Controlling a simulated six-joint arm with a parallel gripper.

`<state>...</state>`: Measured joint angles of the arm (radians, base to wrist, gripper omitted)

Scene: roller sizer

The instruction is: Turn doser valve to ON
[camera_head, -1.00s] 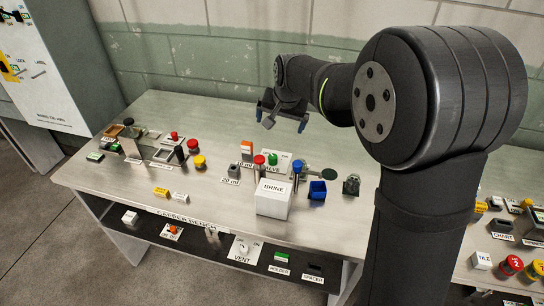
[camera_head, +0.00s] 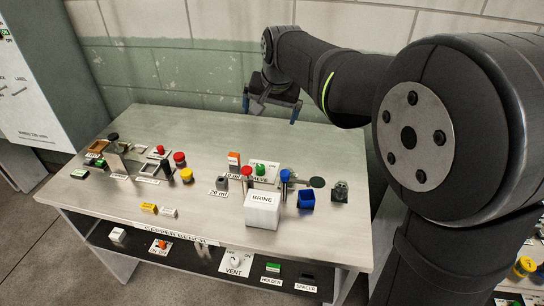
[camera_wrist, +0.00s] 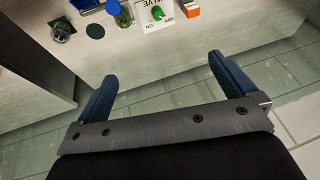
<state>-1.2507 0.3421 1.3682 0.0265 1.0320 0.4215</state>
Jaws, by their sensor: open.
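The valve (camera_head: 261,169) is a green knob on a white plate lettered VALVE, at the back right of the bench, behind the white BRINE box (camera_head: 262,212). In the wrist view the green knob (camera_wrist: 158,12) shows at the top edge, with ON and OFF lettering on its plate. I cannot tell which word the knob points to. My gripper (camera_head: 272,108) is open and empty, above the bench's back edge near the wall, apart from the valve. In the wrist view its two blue fingers (camera_wrist: 162,70) are spread wide below the valve plate.
The bench's back left (camera_head: 190,125) is bare.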

